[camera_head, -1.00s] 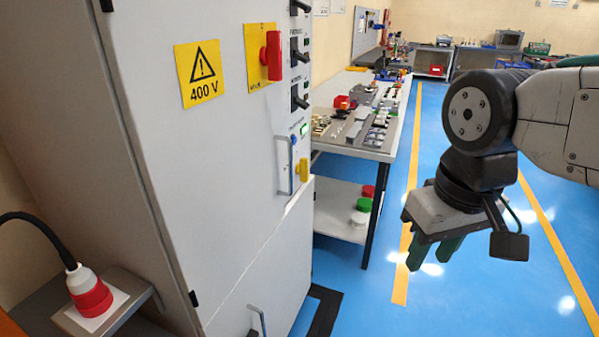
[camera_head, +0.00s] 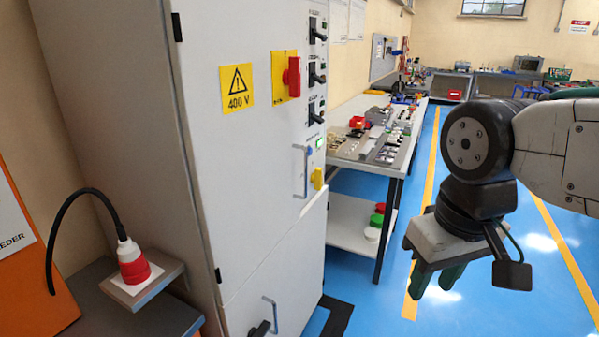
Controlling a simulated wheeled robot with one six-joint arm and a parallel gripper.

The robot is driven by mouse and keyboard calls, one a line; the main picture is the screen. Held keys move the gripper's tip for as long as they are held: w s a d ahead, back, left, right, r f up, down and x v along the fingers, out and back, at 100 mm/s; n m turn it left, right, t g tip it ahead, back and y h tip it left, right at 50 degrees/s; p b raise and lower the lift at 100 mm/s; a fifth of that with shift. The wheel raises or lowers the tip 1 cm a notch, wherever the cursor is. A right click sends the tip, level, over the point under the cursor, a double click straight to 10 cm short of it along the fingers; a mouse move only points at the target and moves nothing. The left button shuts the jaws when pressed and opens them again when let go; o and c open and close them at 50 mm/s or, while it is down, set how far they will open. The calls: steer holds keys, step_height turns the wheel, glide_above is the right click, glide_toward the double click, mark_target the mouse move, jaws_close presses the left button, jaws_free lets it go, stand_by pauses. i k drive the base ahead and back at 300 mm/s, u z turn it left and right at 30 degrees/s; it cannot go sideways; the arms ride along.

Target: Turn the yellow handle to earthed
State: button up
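The yellow handle (camera_head: 317,178) is small and sits on the right edge of the grey cabinet's front, below a green display and right of a long bar handle. Its marked positions are too small to read. My gripper (camera_head: 437,283) hangs pointing down over the blue floor, to the right of the cabinet and well apart from the yellow handle. Two dark green fingers show below its grey body with some space between them. Nothing is seen held in it.
The grey cabinet (camera_head: 243,150) carries a red rotary switch (camera_head: 291,77), black switches and a 400 V sign (camera_head: 237,88). A red plug (camera_head: 132,262) stands at the left. A workbench (camera_head: 395,150) with parts stands behind the cabinet. The blue floor is clear around my gripper.

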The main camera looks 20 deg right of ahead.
mark_target(316, 178)
steer(key=z, duration=0.2)
steer(key=i, duration=0.95)
steer(key=z, duration=0.5)
